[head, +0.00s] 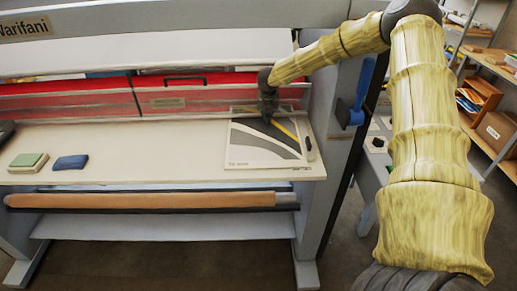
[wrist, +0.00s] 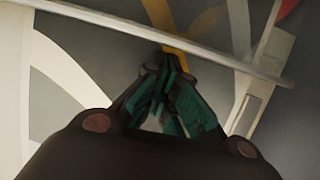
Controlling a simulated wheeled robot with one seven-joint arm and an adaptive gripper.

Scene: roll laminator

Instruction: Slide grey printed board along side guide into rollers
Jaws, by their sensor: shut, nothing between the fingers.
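The grey printed board (head: 262,150) lies flat on the cream feed table, at its right end. It has a pale front part, dark grey arcs and a yellow stripe. Its grey face with pale curves and the yellow stripe fills much of the wrist view (wrist: 110,75). My gripper (head: 268,120) is shut and empty, low over the board's far part; I cannot tell whether the tips touch it. In the wrist view its green-padded fingers (wrist: 170,75) are together. A pale strip that looks like the side guide (head: 307,132) runs along the board's right side. The rollers are not clearly seen.
The laminator's red section (head: 170,97) with a black handle stands behind the feed table (head: 150,145). A green-topped block (head: 28,161) and a blue block (head: 71,162) lie at the table's left. The table's middle is clear. A pale bar (wrist: 180,43) crosses the wrist view beyond my fingertips.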

